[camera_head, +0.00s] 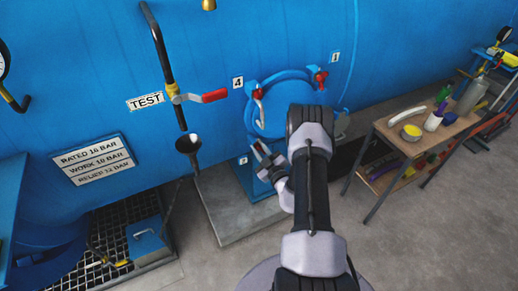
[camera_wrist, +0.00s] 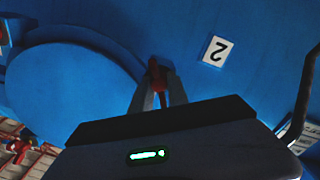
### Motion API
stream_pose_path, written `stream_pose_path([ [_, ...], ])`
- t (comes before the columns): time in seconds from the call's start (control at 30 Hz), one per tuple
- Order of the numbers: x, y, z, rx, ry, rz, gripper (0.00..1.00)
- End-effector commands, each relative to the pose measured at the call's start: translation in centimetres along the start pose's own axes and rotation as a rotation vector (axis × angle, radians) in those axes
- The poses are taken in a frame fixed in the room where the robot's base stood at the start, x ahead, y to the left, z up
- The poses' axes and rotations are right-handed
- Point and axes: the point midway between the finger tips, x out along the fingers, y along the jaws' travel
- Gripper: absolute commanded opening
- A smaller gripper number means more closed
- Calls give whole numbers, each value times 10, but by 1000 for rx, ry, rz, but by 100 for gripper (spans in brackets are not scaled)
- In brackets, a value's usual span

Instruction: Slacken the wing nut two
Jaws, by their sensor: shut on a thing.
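Wing nut two (camera_wrist: 156,74) is red and sits beside the round blue door, near the white label "2" (camera_wrist: 217,51), which appears upside down in the wrist view. My gripper (camera_wrist: 161,84) is shut on this wing nut, with one grey finger on either side of it. The round blue door (camera_head: 284,100) shows partly behind my arm. Red wing nuts show by label "4" (camera_head: 238,82) and label "1" (camera_head: 335,57).
Grey floor lies open between the plinth and the bench.

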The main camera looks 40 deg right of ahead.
Motion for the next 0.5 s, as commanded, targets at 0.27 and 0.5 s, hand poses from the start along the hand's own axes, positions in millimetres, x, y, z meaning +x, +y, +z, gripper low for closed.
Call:
stream_pose_path([
  [0.27,-1,-2,2,-259,-2,-1,0],
  [0.5,0,-3,2,-488,-1,-1,0],
])
